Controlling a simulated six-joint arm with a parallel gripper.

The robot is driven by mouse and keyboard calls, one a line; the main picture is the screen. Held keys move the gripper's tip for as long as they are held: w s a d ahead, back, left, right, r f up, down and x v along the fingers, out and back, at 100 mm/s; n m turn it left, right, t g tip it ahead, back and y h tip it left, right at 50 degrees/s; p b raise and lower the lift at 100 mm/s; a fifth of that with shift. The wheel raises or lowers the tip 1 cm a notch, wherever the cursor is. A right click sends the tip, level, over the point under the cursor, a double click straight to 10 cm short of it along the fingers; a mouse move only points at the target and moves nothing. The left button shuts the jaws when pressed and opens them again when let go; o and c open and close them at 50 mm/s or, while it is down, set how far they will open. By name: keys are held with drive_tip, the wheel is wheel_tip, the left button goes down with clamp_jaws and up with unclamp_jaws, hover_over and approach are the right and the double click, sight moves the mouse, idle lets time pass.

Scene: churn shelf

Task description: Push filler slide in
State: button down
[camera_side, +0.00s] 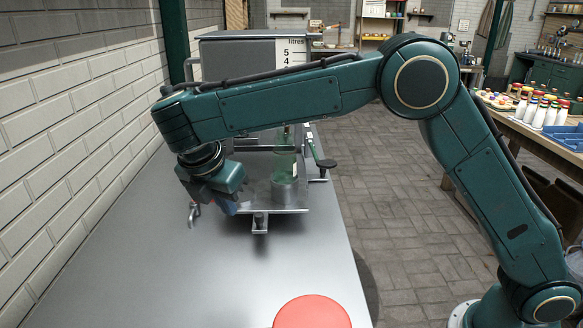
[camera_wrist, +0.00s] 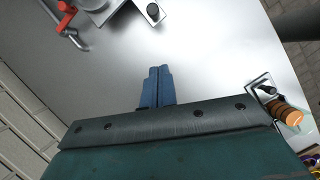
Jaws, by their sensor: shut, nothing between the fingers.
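The filler (camera_side: 250,52) stands at the far end of the metal counter in the side view, a grey box with a litres scale. Below it is a metal plate (camera_side: 292,203) with a glass cylinder (camera_side: 285,170) on it and a small dark-ended fitting (camera_side: 260,222) at its front edge. I cannot tell which part is the filler slide. My gripper (camera_side: 229,207) is by the plate's left front; its blue fingers are shut and empty, also in the wrist view (camera_wrist: 157,85). A bracket with an orange-brown handle (camera_wrist: 289,114) shows at right there, apart from the fingers.
A bent metal pipe (camera_side: 193,214) lies left of my gripper; a red-handled tap (camera_wrist: 66,12) shows in the wrist view. A black-knobbed lever (camera_side: 325,163) is on the right. A red disc (camera_side: 312,312) is at the counter's near end.

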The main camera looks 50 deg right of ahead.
drive_tip(key=shift+w+d+f, duration=0.35)
drive_tip(key=shift+d+f, duration=0.8)
drive_tip(key=shift+f, duration=0.25)
drive_tip(key=shift+w+d+f, duration=0.4)
drive_tip(key=shift+d+f, duration=0.7)
drive_tip(key=shift+f, duration=0.25)
drive_tip(key=shift+w+d+f, duration=0.35)
drive_tip(key=shift+d+f, duration=0.8)
drive_tip(key=shift+f, duration=0.25)
drive_tip(key=shift+w+d, duration=0.1)
hover_over(261, 194)
drive_tip(key=s+a, duration=0.1)
drive_tip(key=a, duration=0.2)
drive_tip(key=shift+d, duration=0.15)
drive_tip(key=shift+w+d, duration=0.2)
drive_tip(key=shift+d, duration=0.05)
drive_tip(key=shift+r, duration=0.15)
